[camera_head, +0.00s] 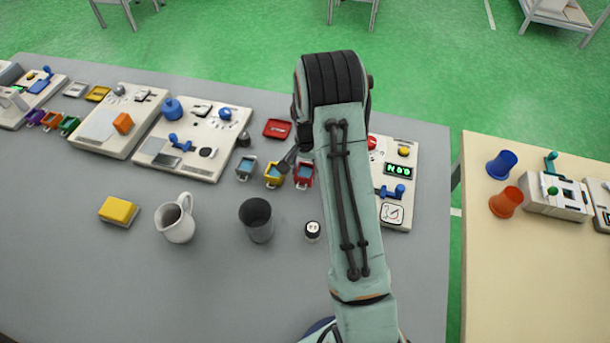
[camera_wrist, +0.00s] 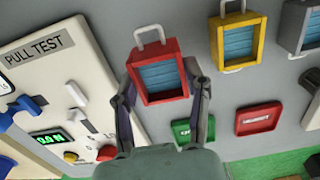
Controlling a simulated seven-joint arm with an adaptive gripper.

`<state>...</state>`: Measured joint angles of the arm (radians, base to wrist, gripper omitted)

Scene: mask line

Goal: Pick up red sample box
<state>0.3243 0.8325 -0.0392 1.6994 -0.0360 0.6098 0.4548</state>
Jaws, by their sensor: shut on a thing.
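The red sample box (camera_head: 304,178) is an open-topped box with a blue inside and a pale handle, beside the yellow box on the grey table in the head view. In the wrist view the red sample box (camera_wrist: 163,78) sits between the two dark fingers of my gripper (camera_wrist: 162,88), which are shut on its sides. In the head view my arm hides most of the gripper; one dark finger shows beside the boxes. I cannot tell whether the box touches the table.
A yellow box (camera_head: 273,177) and a grey box (camera_head: 246,168) stand just left. A red tray (camera_head: 277,129) lies behind them. A test panel (camera_head: 396,214) is close right. A dark cup (camera_head: 257,222), white jug (camera_head: 177,220) and small jar (camera_head: 312,231) stand in front.

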